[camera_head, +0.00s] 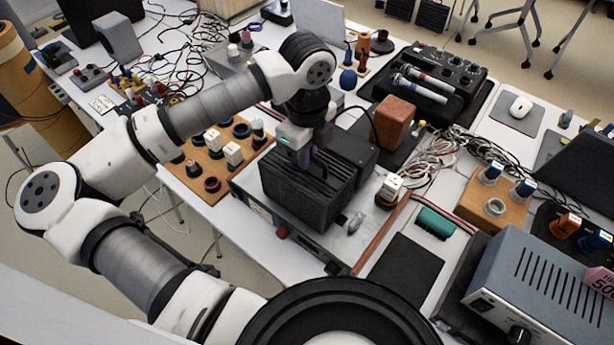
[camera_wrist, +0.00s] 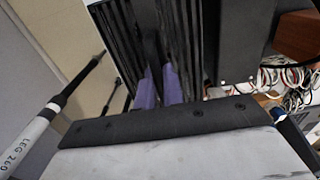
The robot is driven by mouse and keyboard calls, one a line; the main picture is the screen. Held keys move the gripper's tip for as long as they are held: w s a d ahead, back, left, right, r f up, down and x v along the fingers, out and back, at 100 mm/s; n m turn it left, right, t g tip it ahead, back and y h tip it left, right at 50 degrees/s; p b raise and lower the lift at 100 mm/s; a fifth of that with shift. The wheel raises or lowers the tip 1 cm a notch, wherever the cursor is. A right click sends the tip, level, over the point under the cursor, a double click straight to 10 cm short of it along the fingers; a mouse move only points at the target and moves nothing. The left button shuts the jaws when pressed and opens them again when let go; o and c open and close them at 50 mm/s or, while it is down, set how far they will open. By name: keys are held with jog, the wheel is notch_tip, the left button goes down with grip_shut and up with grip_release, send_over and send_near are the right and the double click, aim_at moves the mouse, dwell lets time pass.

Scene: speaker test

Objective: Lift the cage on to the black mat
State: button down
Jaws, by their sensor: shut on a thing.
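The cage (camera_head: 300,195) is a black box with ribbed sides in the middle of the head view. It is on or just above a flat grey instrument (camera_head: 330,240); I cannot tell if they touch. My gripper (camera_head: 305,158) comes down from above at the cage's top and is shut on it. In the wrist view, the purple fingers of my gripper (camera_wrist: 161,82) close on a dark part between the black ribbed walls of the cage (camera_wrist: 118,50). The fingertips are partly hidden there. The black mat (camera_head: 405,270) lies flat and bare on the white table, right of the instrument.
A blue-grey power supply (camera_head: 545,295) stands right of the mat. A green cylinder (camera_head: 436,222) lies behind the mat. A dark box (camera_head: 350,155) stands close behind the cage, and a red-brown block (camera_head: 394,120) is farther back. Tangled cables (camera_head: 430,160) lie to the right.

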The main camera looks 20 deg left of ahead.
jog(key=shift+r, duration=0.15)
dwell(0.4)
notch_tip(320, 180, up, 20)
jog(key=b, duration=0.4)
jog(key=shift+f, duration=0.2)
dwell(0.3)
